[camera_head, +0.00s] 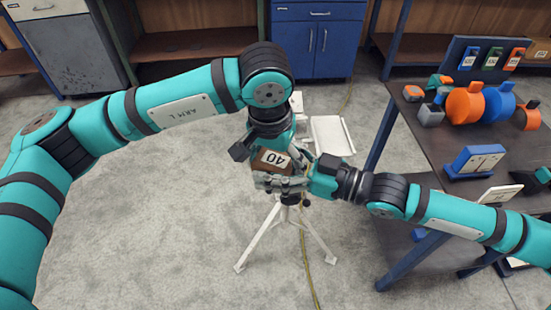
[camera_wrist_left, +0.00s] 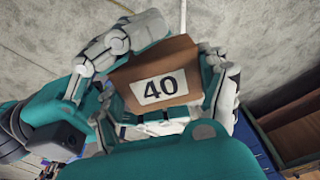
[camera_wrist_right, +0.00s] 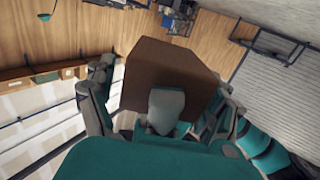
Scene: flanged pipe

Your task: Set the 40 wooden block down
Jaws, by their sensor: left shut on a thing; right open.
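The brown wooden block (camera_head: 274,159) with a white "40" label is up over the white tripod stand (camera_head: 287,222) in the head view. Its label faces the left wrist camera (camera_wrist_left: 160,87). My left gripper (camera_head: 270,150) comes from above and is shut on the block. My right gripper (camera_head: 285,183) comes from the right, close against the block's lower side. In the right wrist view its open fingers stand either side of the block (camera_wrist_right: 165,70). The stand's top is hidden behind the grippers, so I cannot tell whether the block touches it.
A dark table (camera_head: 435,155) on the right holds an orange and blue flanged pipe (camera_head: 497,101), a blue fixture (camera_head: 473,162) and small coloured parts. A blue cabinet (camera_head: 317,38) stands behind. A yellow cable (camera_head: 307,265) runs along the floor. The floor at left is clear.

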